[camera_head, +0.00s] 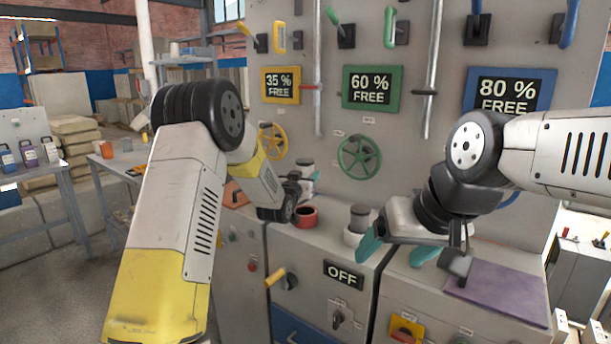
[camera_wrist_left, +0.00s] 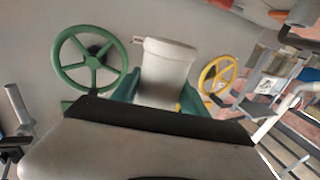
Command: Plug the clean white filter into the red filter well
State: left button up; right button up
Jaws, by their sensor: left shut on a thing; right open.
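The clean white filter (camera_wrist_left: 165,72) fills the middle of the left wrist view, a pale tapered cylinder. My left gripper (camera_head: 306,180) is shut on it, with a teal finger on either side. In the head view the gripper and wrist hide most of the filter. The red filter well (camera_head: 305,216) is an open red ring on the cabinet top, below the left gripper and apart from it. My right gripper (camera_head: 396,250) is open and empty, its teal fingers spread near the cabinet's front right.
A dark grey filter (camera_head: 359,216) stands in a white ring (camera_head: 352,237) right of the red well. A purple cloth (camera_head: 500,290) lies at right. Green (camera_head: 360,157) and yellow (camera_head: 272,141) handwheels are on the panel behind. An OFF sign (camera_head: 343,274) and knobs are on the cabinet front.

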pick_arm(q)
jog(key=shift+f, duration=2.65)
jog(key=shift+f, duration=1.15)
jog(key=shift+f, duration=0.35)
jog(key=shift+f, duration=1.25)
jog(key=o, duration=1.6)
jog(key=shift+f, duration=0.1)
jog(key=v, duration=0.8)
